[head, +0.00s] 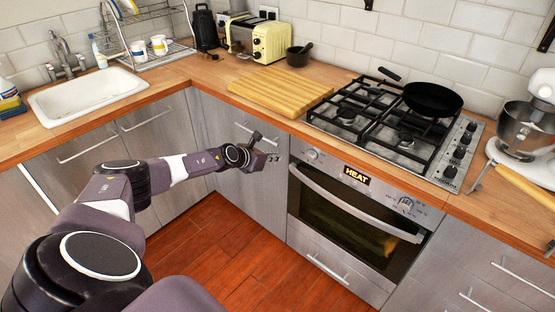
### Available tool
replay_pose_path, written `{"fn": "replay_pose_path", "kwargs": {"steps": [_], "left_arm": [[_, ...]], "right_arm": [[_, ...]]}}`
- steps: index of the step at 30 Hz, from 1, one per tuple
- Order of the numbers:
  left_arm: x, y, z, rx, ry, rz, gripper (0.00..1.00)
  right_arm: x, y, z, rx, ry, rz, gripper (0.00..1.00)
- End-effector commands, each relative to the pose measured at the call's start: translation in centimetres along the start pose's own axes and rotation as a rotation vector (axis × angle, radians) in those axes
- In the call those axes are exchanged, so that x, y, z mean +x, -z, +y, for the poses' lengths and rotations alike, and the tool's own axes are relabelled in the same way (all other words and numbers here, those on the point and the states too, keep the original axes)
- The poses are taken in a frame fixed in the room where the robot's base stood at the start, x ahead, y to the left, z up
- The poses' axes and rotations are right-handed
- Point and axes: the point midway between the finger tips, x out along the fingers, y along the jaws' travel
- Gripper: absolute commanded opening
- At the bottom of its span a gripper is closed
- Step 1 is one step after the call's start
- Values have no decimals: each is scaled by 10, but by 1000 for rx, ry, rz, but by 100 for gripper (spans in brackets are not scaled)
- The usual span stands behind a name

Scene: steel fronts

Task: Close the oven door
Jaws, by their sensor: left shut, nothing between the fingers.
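The oven door (335,225) is the dark glass front of the steel oven, right of centre in the head view. It stands upright and looks flush with the front around it, so it appears shut. Its curved steel handle (350,206) runs along the top of the glass. My left gripper (276,157) is shut and empty. In the picture it is just left of the oven's control panel (360,180), in front of the grey cabinet; it appears apart from the door handle. My right gripper is not in view.
A hob (390,125) with a black pan (432,100) is above the oven. A cutting board (280,91), a yellow toaster (270,43) and a stand mixer (530,125) stand on the worktop. A drawer (335,265) is below the door. The wooden floor (235,255) in front looks clear.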

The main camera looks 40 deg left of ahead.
Motion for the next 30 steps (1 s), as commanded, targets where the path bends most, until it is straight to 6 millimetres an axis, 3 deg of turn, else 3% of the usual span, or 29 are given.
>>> {"fn": "replay_pose_path", "kwargs": {"steps": [3,12,24,28,30], "left_arm": [[-9,-9,0,1,1,1,0],[-12,-11,0,-1,1,0,0],[-11,-10,-1,-4,1,1,0],[-2,7,-15,-102,12,4,0],[8,32,-34,-241,22,11,0]], "right_arm": [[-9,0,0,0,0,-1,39],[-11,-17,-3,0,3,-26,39],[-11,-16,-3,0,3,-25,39],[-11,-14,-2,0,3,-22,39],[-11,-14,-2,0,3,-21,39]]}}
